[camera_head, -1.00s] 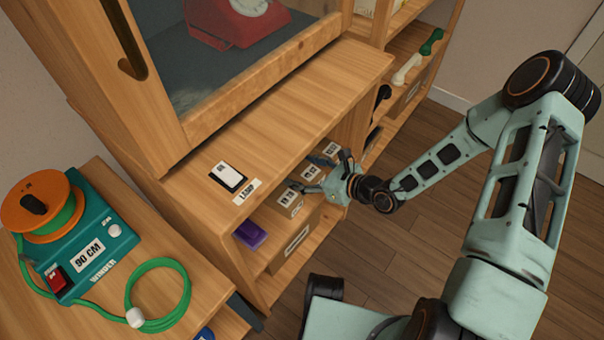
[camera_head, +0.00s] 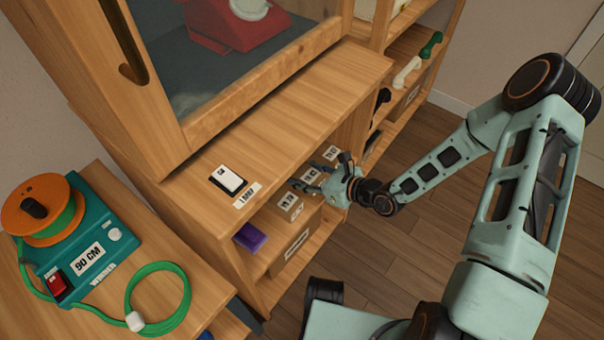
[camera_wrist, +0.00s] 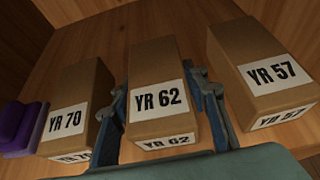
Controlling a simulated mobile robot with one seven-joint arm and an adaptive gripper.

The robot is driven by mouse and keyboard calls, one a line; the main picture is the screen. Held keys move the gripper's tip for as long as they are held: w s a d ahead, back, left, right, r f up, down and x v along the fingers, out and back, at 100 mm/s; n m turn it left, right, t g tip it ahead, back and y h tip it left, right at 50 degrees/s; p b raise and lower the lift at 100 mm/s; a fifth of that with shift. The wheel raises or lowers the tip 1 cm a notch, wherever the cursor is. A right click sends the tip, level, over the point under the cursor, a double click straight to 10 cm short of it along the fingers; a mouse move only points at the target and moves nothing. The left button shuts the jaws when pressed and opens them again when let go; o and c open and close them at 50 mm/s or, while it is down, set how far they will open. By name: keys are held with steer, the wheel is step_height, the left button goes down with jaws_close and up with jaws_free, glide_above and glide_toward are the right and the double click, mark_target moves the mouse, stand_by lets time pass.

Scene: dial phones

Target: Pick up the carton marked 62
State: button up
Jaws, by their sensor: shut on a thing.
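The carton marked YR 62 (camera_wrist: 155,66) is a brown box with a white label, in the middle of the wrist view. My gripper (camera_wrist: 163,106) has one finger on each side of it and is shut on it. In the head view my gripper (camera_head: 316,178) reaches into the open shelf, at the middle carton (camera_head: 312,174) of the row. From these views I cannot tell whether the carton is clear of the shelf board.
The YR 70 carton (camera_wrist: 72,93) stands close on the left and the YR 57 carton (camera_wrist: 255,65) on the right. A purple object (camera_wrist: 22,125) lies further left. The cabinet top (camera_head: 290,110) overhangs the shelf. A winder (camera_head: 88,240) stands at left.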

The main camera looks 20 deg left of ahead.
mark_target(302, 170)
steer(key=shift+r, duration=0.5)
step_height(302, 170, up, 3)
steer(key=shift+s+f+p, duration=0.1)
steer(key=shift+f+p, duration=0.05)
steer(key=shift+p, duration=0.6)
steer(key=s+a+r+p, duration=0.1)
steer(key=s+r+p, duration=0.7)
steer(key=s, duration=0.5)
steer(key=shift+s+a+r+p, duration=0.15)
steer(key=shift+s+r+p, duration=0.25)
steer(key=shift+r, duration=0.2)
